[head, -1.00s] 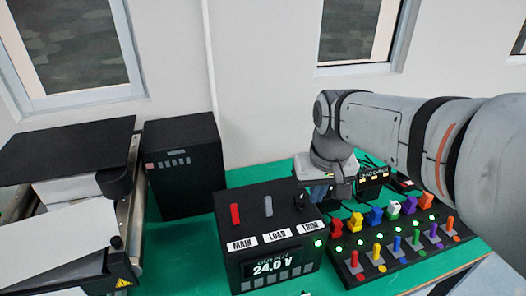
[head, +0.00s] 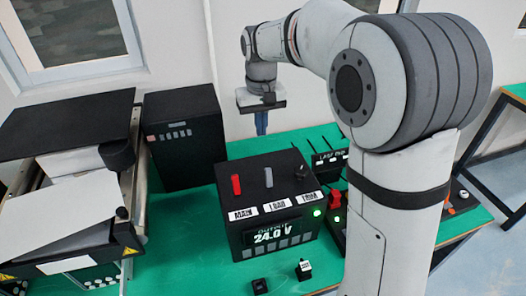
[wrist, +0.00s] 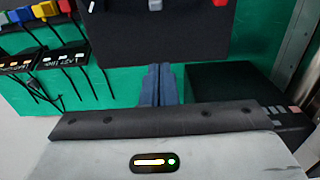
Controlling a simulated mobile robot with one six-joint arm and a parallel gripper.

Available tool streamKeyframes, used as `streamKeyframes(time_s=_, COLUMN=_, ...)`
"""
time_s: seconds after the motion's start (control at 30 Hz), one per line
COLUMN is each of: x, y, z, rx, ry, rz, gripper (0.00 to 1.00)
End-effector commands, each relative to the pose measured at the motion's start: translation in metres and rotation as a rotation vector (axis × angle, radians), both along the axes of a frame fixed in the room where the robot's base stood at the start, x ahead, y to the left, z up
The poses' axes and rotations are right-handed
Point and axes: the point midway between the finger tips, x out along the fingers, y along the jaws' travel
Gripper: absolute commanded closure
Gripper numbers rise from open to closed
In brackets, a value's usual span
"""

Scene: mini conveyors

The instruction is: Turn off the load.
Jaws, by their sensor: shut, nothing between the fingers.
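The black power supply box (head: 283,228) stands on the green table. Its display (head: 270,235) reads 24.0 V. On its top are a red lever above the MAIN label, a grey lever (head: 268,177) above the LOAD label (head: 274,207), and a dark knob above TRIM. The grey lever stands upright in the head view; its tip also shows at the top edge of the wrist view (wrist: 155,4). My gripper (head: 262,130) points down, above and behind the box, apart from the levers. Its blue fingers (wrist: 160,85) are together and empty.
The red lever (head: 236,185) stands left of the grey one, the TRIM knob (head: 301,173) right. A tall black box (head: 184,150) stands behind left. My arm hides most of the coloured switch panel at right. Small black pieces (head: 304,269) lie in front.

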Motion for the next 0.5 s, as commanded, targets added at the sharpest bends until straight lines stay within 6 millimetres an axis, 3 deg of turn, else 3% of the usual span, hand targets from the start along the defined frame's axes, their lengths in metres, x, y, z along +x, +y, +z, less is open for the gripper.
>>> streamKeyframes(time_s=0.17, x=-0.001, y=-0.001, z=-0.02, rx=-0.001, ry=0.005, rz=-0.001, gripper=1.0)
streamKeyframes(time_s=0.5, x=0.0, y=-0.001, z=-0.091, rx=-0.002, ry=0.006, rz=-0.001, gripper=1.0)
